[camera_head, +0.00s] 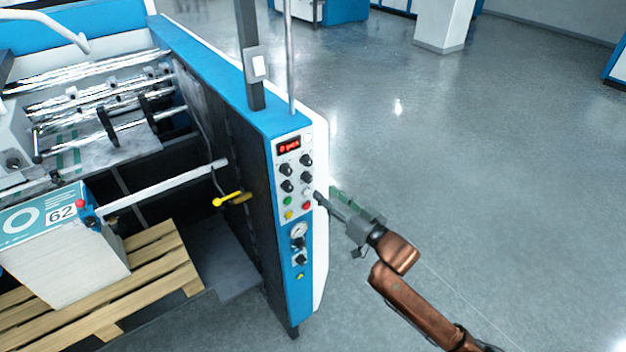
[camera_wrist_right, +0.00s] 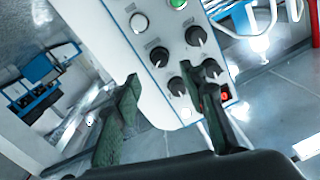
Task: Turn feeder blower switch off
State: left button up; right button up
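The control panel (camera_head: 297,178) is on the end of the blue and white machine, with a red display, several black rotary knobs and coloured buttons. Its labels are too small to read, so I cannot tell which is the feeder blower switch. My right gripper (camera_head: 319,197) is at the panel's right edge. In the right wrist view the gripper (camera_wrist_right: 168,78) is open, its green fingers apart. One black knob (camera_wrist_right: 179,87) appears between the fingers; another knob (camera_wrist_right: 211,70) is beside the right fingertip. Contact cannot be told. My left gripper is out of view.
A gauge (camera_head: 299,231) and more controls are below the panel. A grey post (camera_head: 250,60) rises from the machine. A paper stack (camera_head: 75,265) lies on a wooden pallet (camera_head: 150,290) at left. The floor (camera_head: 480,130) to the right is clear.

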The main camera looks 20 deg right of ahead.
aim_at(310, 180)
jog(key=p+x, duration=0.1)
jog(key=x, duration=0.5)
jog(key=shift+w+a, duration=0.35)
jog(key=shift+w, duration=0.35)
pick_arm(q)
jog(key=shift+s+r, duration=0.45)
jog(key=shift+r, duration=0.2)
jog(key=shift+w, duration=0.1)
pick_arm(e)
jog(key=shift+c, duration=0.2)
jog(key=c, duration=0.5)
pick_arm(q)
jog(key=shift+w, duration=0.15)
pick_arm(e)
grip_shut()
